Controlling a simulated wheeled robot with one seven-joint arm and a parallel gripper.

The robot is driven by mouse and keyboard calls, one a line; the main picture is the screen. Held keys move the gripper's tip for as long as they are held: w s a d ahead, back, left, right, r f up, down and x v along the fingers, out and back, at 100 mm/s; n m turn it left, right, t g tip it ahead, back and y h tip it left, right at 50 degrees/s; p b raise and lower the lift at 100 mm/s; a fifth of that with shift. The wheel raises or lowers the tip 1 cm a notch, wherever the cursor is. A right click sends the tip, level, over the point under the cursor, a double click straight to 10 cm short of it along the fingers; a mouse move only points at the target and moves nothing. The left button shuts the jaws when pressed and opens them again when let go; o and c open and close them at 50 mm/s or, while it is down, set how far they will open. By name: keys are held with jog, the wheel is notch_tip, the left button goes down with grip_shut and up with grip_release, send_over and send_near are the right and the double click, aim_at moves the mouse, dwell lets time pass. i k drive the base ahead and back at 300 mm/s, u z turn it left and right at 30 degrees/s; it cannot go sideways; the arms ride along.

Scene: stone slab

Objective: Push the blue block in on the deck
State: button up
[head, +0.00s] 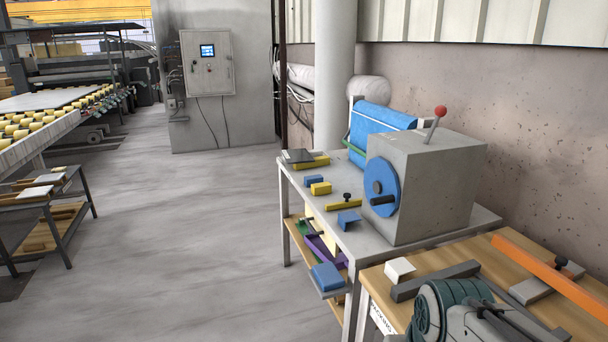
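Several blue pieces show in the head view. A blue block (326,275) sits on a grey plate (334,292) that juts out low at the left side of the grey table, below its top. A smaller blue block (313,180) lies on the table top, next to a yellow block (320,188). A blue angled piece (348,220) lies nearer, by the table's left edge. I cannot make out my gripper in this view, and nothing is seen touching these blue pieces.
A grey box machine (430,180) with a blue wheel and red-knobbed lever stands on the grey table (340,240). A wooden bench (440,262) in front holds an orange bar (545,272) and a dark ridged device (445,310). The floor (200,240) at left is clear.

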aim_at(309, 180)
jog(key=u, duration=0.15)
jog(key=i, duration=0.4)
jog(key=u, duration=0.85)
jog(key=i, duration=1.3)
jog(key=u, duration=0.2)
jog(key=i, duration=1.45)
jog(key=z, duration=1.2)
jog(key=i, duration=0.65)
jog(key=z, duration=0.55)
